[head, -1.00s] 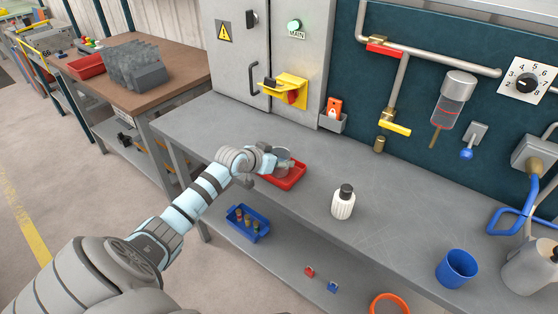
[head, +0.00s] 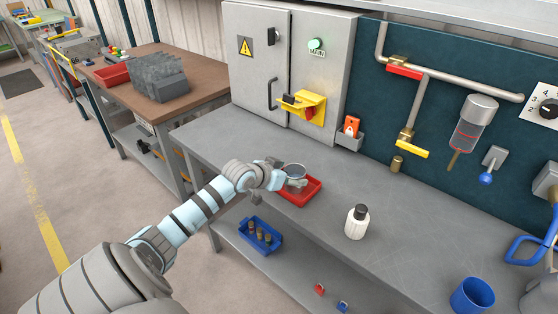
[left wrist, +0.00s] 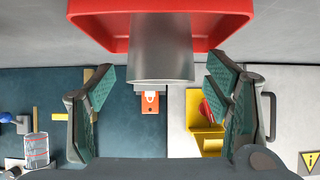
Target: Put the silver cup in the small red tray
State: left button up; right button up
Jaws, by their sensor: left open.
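The small red tray (head: 312,190) lies on the grey workbench. The silver cup (head: 294,171) is upright at the tray and appears to stand inside it; my gripper partly hides its lower part. In the left wrist view the cup (left wrist: 160,50) shows in front of the red tray (left wrist: 90,22). My left gripper (head: 285,173) is open, with its fingers apart on either side of the cup. In the left wrist view the fingers (left wrist: 158,105) are spread wide, with visible gaps to the cup. My right gripper is not in view.
A white bottle with a dark cap (head: 357,222) stands right of the tray. A blue cup (head: 472,295) is farther right. A blue bin (head: 260,236) sits on the lower shelf. The grey cabinet (head: 262,70) rises behind the bench. Bench surface around the tray is mostly clear.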

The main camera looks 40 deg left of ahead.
pick_arm(q)
jog(key=p+v, duration=0.2)
jog(key=v, duration=0.7)
jog(key=shift+p, duration=0.3)
jog(key=shift+w+f, duration=0.1)
jog(key=s+d+f+m+g, duration=0.1)
jog(key=s+d+f+g, duration=0.2)
jog(key=s+d+f, duration=0.7)
jog(key=s+d+f+g, duration=0.1)
jog(key=s+d+g, duration=0.1)
jog(key=s+d, duration=0.35)
jog(key=s+d+f+g, duration=0.2)
jog(key=s, duration=0.6)
notch_tip(320, 180, down, 20)
jog(key=s+a+g, duration=0.2)
jog(key=s, duration=0.1)
jog(key=s+f, duration=1.2)
jog(key=s, duration=0.1)
jog(key=shift+s+f+g+y+b, duration=0.25)
jog(key=shift+s+g+y+b, duration=0.05)
jog(key=shift+s+g, duration=0.1)
